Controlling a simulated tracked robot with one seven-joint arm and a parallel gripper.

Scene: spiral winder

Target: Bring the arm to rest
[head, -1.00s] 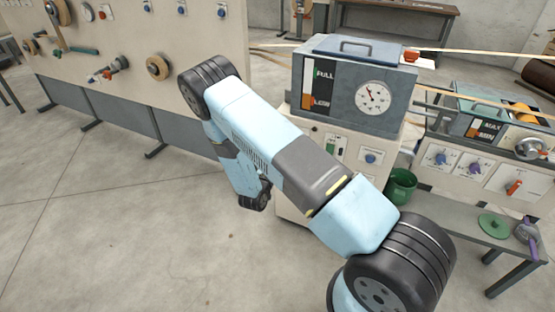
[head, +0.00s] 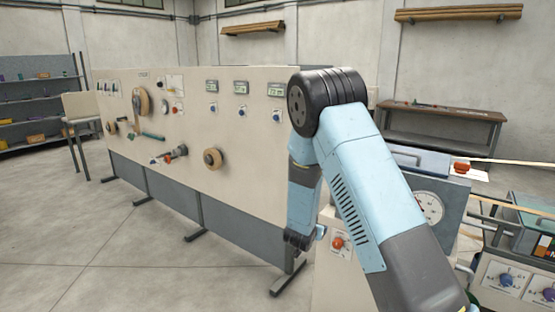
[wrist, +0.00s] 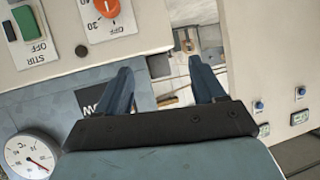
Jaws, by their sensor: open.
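My gripper (wrist: 163,85) shows in the wrist view with its two blue-grey fingers spread apart and nothing between them. It is close to a blue-grey box with a dial gauge (wrist: 32,155) and a pale control panel. My arm (head: 350,190) fills the centre right of the head view. It rises from the lower right to a black elbow (head: 325,100), then bends down to a dark wrist end. The gripper fingers cannot be made out in the head view.
A green switch (wrist: 25,22) and an orange knob (wrist: 106,8) sit near the fingers. A long board (head: 250,170) with reels and knobs stands left of my arm. A workbench (head: 440,130) is behind. Open floor (head: 90,240) lies at lower left.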

